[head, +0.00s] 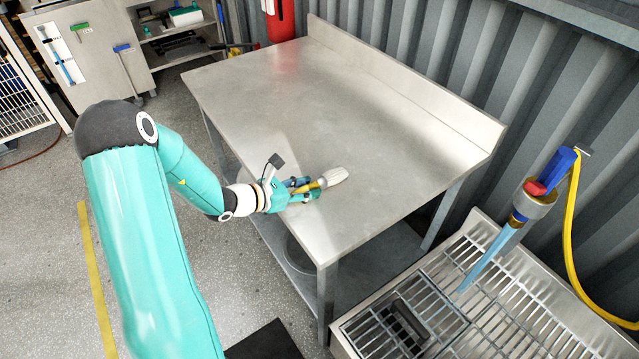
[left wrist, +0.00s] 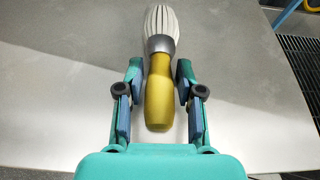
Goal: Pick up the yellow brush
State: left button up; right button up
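The yellow brush lies on the steel table (head: 345,105) near its front edge, with a yellow handle (left wrist: 159,95), a grey collar and pale bristles. In the head view its bristles (head: 335,176) point right and away from my arm. My left gripper (head: 303,189) is at the handle. In the left wrist view the gripper's fingers (left wrist: 158,88) stand on both sides of the handle, with a gap on each side. The gripper is open and not touching the brush. My right gripper is not in view.
A grated steel sink (head: 480,300) with a blue spray nozzle (head: 490,255) and yellow hose (head: 572,230) stands at the right. A red cylinder (head: 280,18) is behind the table. The rest of the tabletop is clear. Shelves (head: 180,35) stand at the back left.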

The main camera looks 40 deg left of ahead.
pick_arm(q)
grip_shut()
notch_tip(320, 180, up, 20)
jog(key=p, duration=0.2)
dwell(0.4)
